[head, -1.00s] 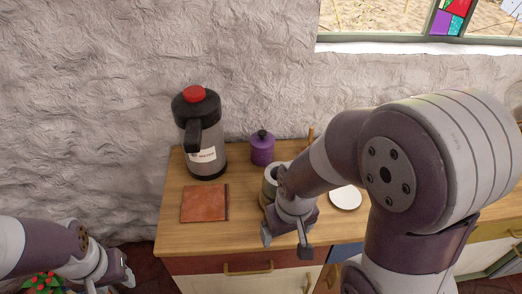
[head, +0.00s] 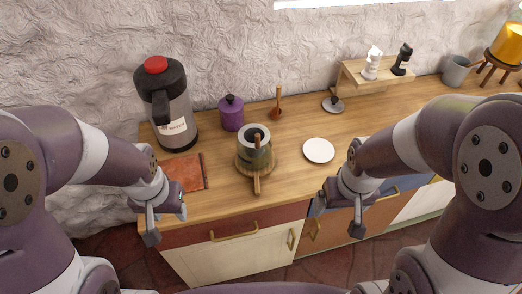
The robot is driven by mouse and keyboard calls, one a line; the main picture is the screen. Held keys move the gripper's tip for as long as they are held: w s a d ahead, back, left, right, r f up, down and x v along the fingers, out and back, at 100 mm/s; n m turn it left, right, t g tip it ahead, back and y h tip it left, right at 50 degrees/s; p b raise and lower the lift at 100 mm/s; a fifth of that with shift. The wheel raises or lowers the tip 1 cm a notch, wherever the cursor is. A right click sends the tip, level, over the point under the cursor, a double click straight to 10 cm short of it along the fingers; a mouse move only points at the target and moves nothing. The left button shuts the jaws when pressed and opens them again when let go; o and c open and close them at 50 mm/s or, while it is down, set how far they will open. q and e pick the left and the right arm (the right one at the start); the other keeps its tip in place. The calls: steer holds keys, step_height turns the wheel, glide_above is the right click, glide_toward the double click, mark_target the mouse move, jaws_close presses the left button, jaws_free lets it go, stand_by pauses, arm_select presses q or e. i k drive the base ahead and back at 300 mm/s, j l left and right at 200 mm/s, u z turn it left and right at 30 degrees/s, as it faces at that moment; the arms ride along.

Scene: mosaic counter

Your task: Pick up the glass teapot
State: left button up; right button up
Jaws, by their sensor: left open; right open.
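A small grey-green pot (head: 262,158) with a pale rim, dark opening and wooden side handle stands upright on a round wooden base on the counter; its handle points toward me. It may be the glass teapot, but I cannot tell its material. My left gripper (head: 167,224) is open and empty at the counter's front edge, left of the pot, in front of the brown square mat. My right gripper (head: 338,214) is open and empty at the front edge, right of the pot. Neither gripper touches the pot.
A tall flask (head: 173,108) with a red top and a purple jar (head: 231,117) stand behind left. A white disc (head: 318,150) lies right of the pot. A brown mat (head: 187,170) lies left. An amber vessel (head: 508,42) stands on a wooden stand far right.

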mark_target(250, 159)
steer(key=i+l, duration=0.15)
steer(key=l, duration=0.15)
steer(key=i+l, duration=0.1)
steer(key=l, duration=0.25)
steer(key=i+l, duration=0.15)
steer(key=l, duration=0.15)
steer(key=i+l, duration=0.1)
steer(key=l, duration=0.25)
